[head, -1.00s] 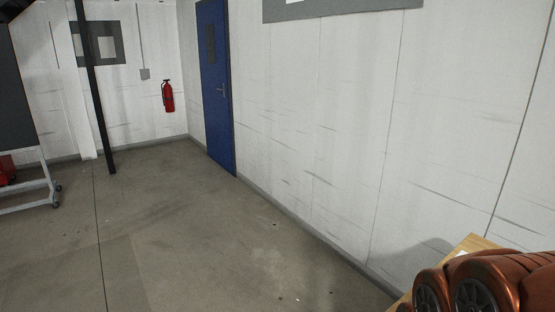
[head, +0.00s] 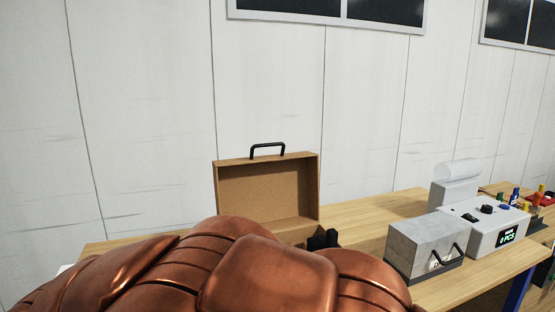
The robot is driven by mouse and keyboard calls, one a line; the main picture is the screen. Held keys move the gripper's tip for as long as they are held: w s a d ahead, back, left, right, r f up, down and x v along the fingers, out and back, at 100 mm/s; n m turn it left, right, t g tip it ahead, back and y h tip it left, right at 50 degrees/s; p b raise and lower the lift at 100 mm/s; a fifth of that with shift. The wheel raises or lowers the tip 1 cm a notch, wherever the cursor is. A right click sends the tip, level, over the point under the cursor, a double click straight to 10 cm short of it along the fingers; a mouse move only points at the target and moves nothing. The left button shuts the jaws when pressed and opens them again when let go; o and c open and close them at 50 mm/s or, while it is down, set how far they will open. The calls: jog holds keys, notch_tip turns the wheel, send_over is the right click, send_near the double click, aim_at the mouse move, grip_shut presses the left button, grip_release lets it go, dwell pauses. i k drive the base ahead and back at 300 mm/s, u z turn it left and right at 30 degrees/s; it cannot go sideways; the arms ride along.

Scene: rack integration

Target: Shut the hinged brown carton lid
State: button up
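The brown carton (head: 268,190) stands on the wooden table near the wall in the head view. Its lid (head: 266,190) is raised upright, with its hollow inner side facing me and a black handle (head: 267,149) on its top edge. Most of the carton's lower part is hidden behind my copper-coloured arm. A small black part, likely of my gripper (head: 323,240), shows just past the arm at the carton's lower right. Its fingers cannot be made out, and I cannot tell whether it touches the carton.
The wooden table (head: 380,212) runs along the white wall. To the right stand a grey box (head: 424,246) with a black handle and a white device (head: 488,222) with a green display. Small coloured items lie at the far right. Bare tabletop lies between carton and grey box.

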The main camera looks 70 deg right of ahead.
aim_at(278, 192)
jog(key=z, duration=0.25)
jog(key=k, duration=0.1)
jog(key=u, duration=1.15)
jog(key=i, duration=0.65)
jog(key=z, duration=3.6)
jog(key=k, duration=0.3)
jog(key=u, duration=0.9)
jog(key=i, duration=0.5)
jog(key=u, duration=0.05)
